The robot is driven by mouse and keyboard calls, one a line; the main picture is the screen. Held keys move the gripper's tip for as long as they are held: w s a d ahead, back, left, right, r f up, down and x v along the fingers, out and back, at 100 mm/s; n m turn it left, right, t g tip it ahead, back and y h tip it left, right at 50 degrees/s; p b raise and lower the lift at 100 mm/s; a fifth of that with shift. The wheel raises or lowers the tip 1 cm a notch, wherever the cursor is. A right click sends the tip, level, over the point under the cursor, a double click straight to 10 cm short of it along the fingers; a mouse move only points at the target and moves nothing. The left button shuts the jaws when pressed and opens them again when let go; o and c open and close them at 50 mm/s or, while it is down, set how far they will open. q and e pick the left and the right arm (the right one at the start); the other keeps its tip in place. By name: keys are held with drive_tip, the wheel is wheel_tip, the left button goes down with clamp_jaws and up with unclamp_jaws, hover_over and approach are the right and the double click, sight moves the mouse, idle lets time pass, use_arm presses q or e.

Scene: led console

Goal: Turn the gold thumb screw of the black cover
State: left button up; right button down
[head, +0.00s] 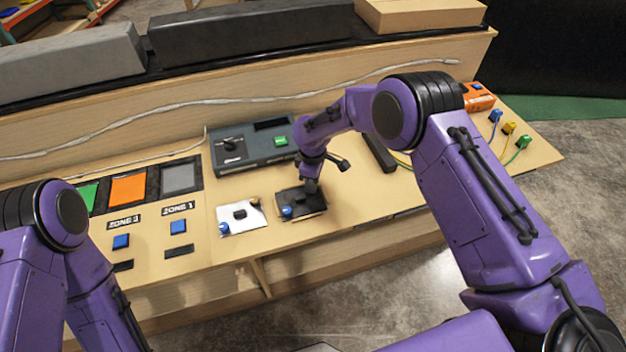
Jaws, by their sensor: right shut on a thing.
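The black cover (316,203) is a small dark plate lying on the bench, right of a white plate. A blue knob (286,212) sits at its left front corner. My right gripper (311,186) reaches down onto the cover from above and is shut at its middle, where the thumb screw appears to be. The gold thumb screw itself is hidden by the fingers, so its colour and angle cannot be seen. My left arm is at the left edge, and its gripper is out of view.
A white plate (232,224) with a black knob and blue part lies left of the cover. A grey console box (232,158) stands behind. Zone panels (128,188) and blue buttons are at left. An orange box (478,99) and coloured plugs with cables are at right.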

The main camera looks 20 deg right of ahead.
drive_tip(key=m, duration=0.7)
drive_tip(key=shift+w+r+p, duration=0.25)
drive_tip(key=shift+w+p, duration=0.05)
drive_tip(key=m, duration=0.7)
idle(0.4)
drive_tip(key=c, duration=1.1)
unclamp_jaws()
drive_tip(key=shift+c, duration=0.2)
drive_tip(key=shift+o, duration=1.3)
drive_tip(key=shift+s, duration=0.15)
